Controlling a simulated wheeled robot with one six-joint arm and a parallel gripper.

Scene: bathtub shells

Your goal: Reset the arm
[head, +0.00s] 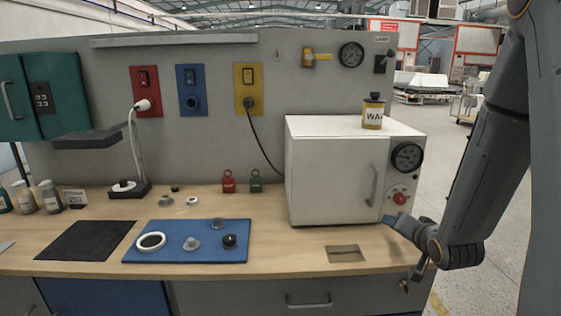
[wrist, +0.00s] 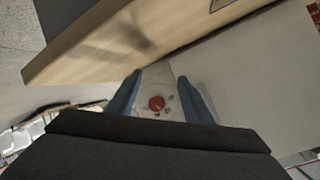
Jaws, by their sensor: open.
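My arm comes in from the right in the head view and folds down at the right end of the workbench. My gripper (head: 393,222) is beside the front right corner of the white oven (head: 335,170), below its dial and red knob (head: 400,197). In the wrist view my gripper (wrist: 160,84) shows two blue fingers spread apart with nothing between them. The red knob (wrist: 156,103) shows beyond the gap between the fingers. I cannot tell whether a fingertip touches the oven.
The wooden bench (head: 290,258) has a blue mat (head: 170,253) with several small parts. Red and green padlocks (head: 228,182) stand left of the oven. Open floor (head: 490,225) lies to the right.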

